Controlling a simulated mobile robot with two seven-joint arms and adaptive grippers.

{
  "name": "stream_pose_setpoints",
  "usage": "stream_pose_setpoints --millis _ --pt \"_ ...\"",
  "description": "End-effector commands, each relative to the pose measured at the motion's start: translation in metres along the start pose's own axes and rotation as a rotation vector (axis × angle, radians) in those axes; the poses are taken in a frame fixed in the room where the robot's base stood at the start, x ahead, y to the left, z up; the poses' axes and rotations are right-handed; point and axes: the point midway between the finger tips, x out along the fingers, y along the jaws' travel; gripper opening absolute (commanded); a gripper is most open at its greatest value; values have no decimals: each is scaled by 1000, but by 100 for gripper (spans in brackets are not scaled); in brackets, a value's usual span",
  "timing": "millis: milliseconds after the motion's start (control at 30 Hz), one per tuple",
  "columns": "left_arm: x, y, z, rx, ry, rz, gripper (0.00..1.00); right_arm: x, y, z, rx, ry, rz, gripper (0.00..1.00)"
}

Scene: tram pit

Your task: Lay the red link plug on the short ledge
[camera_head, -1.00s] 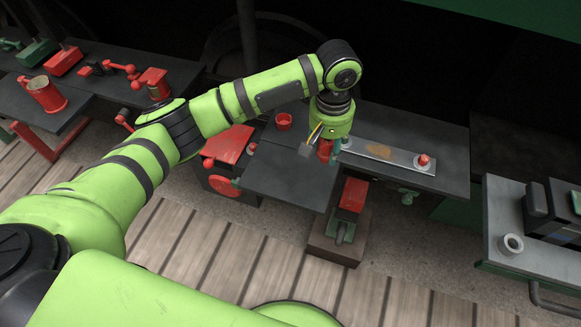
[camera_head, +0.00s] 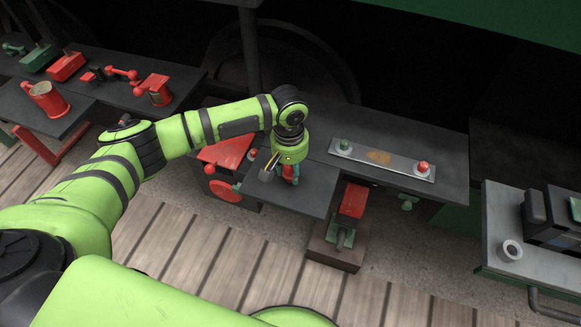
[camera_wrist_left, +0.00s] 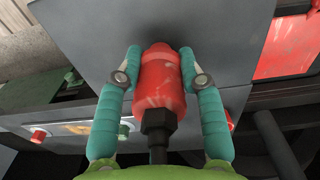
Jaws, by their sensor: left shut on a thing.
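The red link plug (camera_head: 287,171) is in my left gripper (camera_head: 288,181), which is shut on it. In the left wrist view the plug (camera_wrist_left: 160,80) is a red cylinder with a black neck, between the two teal fingers (camera_wrist_left: 160,58). The gripper points down over a dark grey ledge (camera_head: 303,201) that juts toward the floor; I take this as the short ledge. The ledge also fills the upper middle of the left wrist view (camera_wrist_left: 105,22). I cannot tell whether the plug touches it. My right gripper is not in view.
A metal strip (camera_head: 402,166) with a green knob (camera_head: 344,145) and a red knob (camera_head: 422,167) lies on the dark bench behind, to the right. A red box (camera_head: 229,150) stands left of the ledge. A red-topped device (camera_head: 352,200) stands below its right side.

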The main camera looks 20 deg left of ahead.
Motion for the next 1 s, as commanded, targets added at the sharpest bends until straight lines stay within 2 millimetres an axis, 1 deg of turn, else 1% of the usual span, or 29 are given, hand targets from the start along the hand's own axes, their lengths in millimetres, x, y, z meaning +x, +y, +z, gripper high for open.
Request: stream_pose_setpoints --millis 167,200,233,267,567,667,767,867,1000 --pt "2 1 0 1 0 1 3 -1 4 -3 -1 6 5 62" --pt "3 0 0 1 0 0 42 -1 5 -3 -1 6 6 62" --pt "3 1 0 1 0 1 55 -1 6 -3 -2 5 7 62" --pt "3 0 0 1 0 0 62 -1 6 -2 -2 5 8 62" --pt "2 0 0 0 0 0 62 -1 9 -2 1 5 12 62" --pt "-2 0 0 0 1 0 62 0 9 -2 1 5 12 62" --pt "-14 1 -1 0 2 2 62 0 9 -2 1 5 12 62" --pt "-34 1 -1 2 3 2 62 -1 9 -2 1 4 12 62" --pt "-66 1 -1 1 4 4 62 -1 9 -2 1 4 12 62"
